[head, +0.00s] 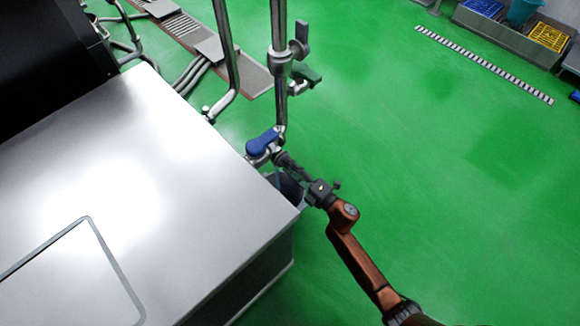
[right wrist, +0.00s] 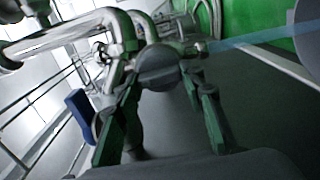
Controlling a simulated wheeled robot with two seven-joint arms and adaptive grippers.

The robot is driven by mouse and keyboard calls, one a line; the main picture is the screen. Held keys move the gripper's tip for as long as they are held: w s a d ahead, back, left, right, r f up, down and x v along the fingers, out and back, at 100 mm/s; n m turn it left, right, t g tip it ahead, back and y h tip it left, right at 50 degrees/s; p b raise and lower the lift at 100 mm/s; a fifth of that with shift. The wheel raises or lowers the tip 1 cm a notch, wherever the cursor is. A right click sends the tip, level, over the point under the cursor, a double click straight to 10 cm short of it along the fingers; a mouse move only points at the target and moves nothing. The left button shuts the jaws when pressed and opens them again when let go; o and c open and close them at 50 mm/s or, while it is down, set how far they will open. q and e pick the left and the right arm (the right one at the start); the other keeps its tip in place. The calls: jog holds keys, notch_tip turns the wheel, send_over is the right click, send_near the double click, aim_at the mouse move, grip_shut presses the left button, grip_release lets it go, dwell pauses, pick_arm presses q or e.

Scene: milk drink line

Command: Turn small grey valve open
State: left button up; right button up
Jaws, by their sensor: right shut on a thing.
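In the right wrist view, a small rounded grey valve part (right wrist: 158,68) sits between the two fingers of my right gripper (right wrist: 168,85). In the head view, my right gripper (head: 285,162) reaches in from the lower right to the pipe fitting at the corner of the steel cabinet. It is shut on the small grey valve, which its fingers mostly hide in the head view. I cannot tell how far the valve is turned. My left gripper is in neither view.
A blue-handled valve (head: 262,142) is close to the left of my right gripper. Vertical steel pipes (head: 279,30) rise above it, with a grey handle (head: 302,32) higher up. The steel cabinet (head: 120,170) fills the left; green floor (head: 430,200) is clear on the right.

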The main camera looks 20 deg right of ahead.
jog(key=shift+a, duration=0.1)
jog(key=o, duration=1)
jog(key=shift+a, duration=0.1)
jog(key=shift+o, duration=0.7)
jog(key=shift+d, duration=0.2)
jog(key=v, duration=1.2)
